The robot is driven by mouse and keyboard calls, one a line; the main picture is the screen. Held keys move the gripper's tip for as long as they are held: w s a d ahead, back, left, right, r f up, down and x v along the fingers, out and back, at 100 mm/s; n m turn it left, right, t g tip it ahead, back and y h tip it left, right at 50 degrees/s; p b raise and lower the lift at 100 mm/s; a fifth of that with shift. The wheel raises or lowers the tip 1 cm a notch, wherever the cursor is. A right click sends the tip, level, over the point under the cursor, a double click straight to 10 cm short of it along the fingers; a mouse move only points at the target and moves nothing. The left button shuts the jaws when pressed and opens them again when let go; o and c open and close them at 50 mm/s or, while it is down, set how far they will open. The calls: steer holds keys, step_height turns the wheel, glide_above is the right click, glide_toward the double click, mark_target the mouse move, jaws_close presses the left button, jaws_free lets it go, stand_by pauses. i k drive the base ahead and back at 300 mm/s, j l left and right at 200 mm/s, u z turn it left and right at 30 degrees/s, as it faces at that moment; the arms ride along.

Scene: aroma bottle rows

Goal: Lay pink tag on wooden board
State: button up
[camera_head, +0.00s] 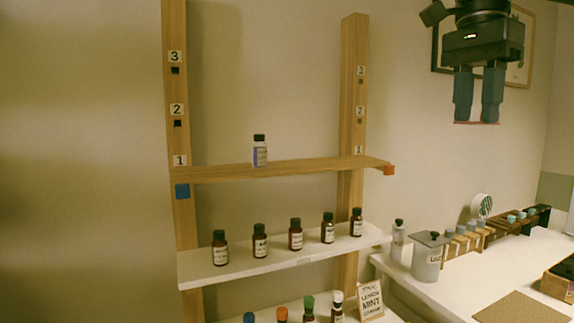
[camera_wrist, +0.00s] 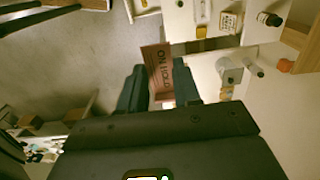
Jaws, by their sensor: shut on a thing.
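My gripper (camera_head: 477,117) is at the upper right of the head view, pointing down with both fingers shut on the pink tag (camera_head: 476,123). The tag shows edge-on there as a thin, roughly level strip beneath the fingertips. In the wrist view the tag (camera_wrist: 160,72) sticks out from between the fingers and reads "ON HOLD". A long wooden board (camera_head: 215,173) spans two wooden posts as a shelf, left of and below my gripper. One white-labelled bottle with a black cap (camera_head: 260,152) stands near its middle. The rest of its top looks bare.
A white shelf (camera_head: 205,266) below carries several brown bottles. A white counter (camera_head: 400,267) at right holds a grey canister (camera_head: 427,260), racks and a brown mat (camera_head: 510,310). Open air separates gripper and board.

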mark_target(314, 164)
steer(key=i+j, duration=0.2)
steer(key=i, duration=0.25)
steer(key=i+j, duration=0.2)
steer(key=i, duration=0.2)
